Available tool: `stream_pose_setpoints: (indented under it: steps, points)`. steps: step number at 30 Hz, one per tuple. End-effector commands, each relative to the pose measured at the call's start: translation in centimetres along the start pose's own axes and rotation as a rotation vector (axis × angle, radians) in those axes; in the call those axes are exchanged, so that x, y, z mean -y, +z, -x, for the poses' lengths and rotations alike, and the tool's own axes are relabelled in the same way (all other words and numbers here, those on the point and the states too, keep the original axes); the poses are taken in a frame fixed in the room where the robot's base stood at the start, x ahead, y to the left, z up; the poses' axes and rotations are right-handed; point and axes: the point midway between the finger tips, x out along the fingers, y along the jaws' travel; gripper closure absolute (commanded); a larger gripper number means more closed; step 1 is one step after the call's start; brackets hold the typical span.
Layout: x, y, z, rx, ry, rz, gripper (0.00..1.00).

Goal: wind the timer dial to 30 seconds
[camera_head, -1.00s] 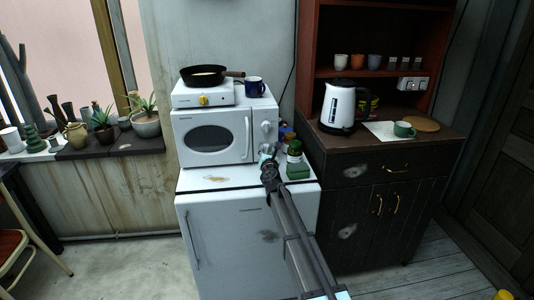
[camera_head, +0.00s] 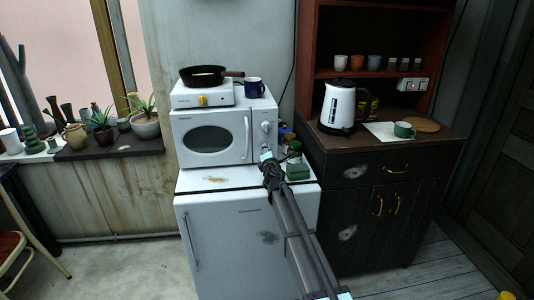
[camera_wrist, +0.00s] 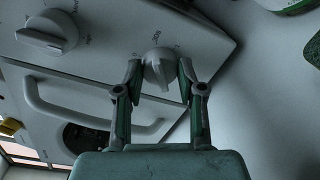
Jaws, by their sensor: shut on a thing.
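The white microwave (camera_head: 212,138) has two dials on its right side panel. The upper dial (camera_head: 265,127) is clear of my gripper and shows as the larger knob in the wrist view (camera_wrist: 48,33). My gripper (camera_head: 266,157) is at the lower part of the panel. In the wrist view my gripper (camera_wrist: 158,76) has one finger on each side of the lower dial (camera_wrist: 158,62), shut on it. I take this lower dial for the timer dial.
The microwave door handle (camera_head: 247,138) is close to the left of the dials. A green object (camera_head: 298,171) and small bottles stand just right of my gripper. A hotplate (camera_head: 202,94) with a pan (camera_head: 205,76) and a blue mug (camera_head: 254,87) are on top.

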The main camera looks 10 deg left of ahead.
Motion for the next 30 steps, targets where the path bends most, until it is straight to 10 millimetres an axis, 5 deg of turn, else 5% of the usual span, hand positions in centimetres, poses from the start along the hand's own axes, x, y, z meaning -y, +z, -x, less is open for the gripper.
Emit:
stream_pose_setpoints:
  steps: [22,23,24,30]
  points:
    - [-0.24,0.09,-0.22,-0.007,0.002,-0.093,0.96]
    - [-0.24,0.09,-0.22,-0.007,0.002,-0.093,0.51]
    - [-0.22,0.08,-0.21,-0.007,0.002,-0.093,0.37]
    - [-0.12,0.05,-0.12,-0.007,0.001,-0.092,0.36]
